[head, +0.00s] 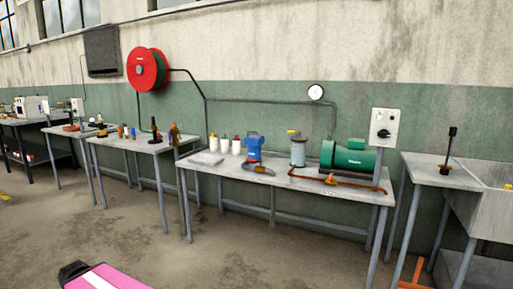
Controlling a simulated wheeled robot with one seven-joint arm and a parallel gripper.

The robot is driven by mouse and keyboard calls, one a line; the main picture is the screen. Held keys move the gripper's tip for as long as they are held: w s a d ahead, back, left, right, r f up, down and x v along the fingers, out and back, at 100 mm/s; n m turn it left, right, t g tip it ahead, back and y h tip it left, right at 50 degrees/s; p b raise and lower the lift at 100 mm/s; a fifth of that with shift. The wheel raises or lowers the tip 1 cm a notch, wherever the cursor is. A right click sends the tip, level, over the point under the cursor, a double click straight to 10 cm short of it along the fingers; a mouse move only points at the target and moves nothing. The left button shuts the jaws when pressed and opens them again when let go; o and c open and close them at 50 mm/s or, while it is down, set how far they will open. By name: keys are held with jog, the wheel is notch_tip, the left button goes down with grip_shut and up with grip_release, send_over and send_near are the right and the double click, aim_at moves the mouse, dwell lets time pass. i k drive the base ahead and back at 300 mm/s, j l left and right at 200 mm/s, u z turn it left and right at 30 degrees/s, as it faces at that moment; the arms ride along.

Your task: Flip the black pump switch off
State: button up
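The black pump switch (384,134) is a small dark knob on the front of a pale grey box (378,117). The box stands upright on a post at the right end of the middle table, just right of the green pump (355,160). The knob is too small to tell which way it is set. A round white gauge (315,92) is on the wall above the pump.
The middle table (225,171) also holds bottles, a blue device (254,147), a canister (298,151) and an orange pipe (335,181) along its front. A sink bench (430,172) stands to the right. A red hose reel (147,69) hangs on the wall.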

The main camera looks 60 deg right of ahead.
aim_at(383, 133)
jog(key=z, duration=3.3)
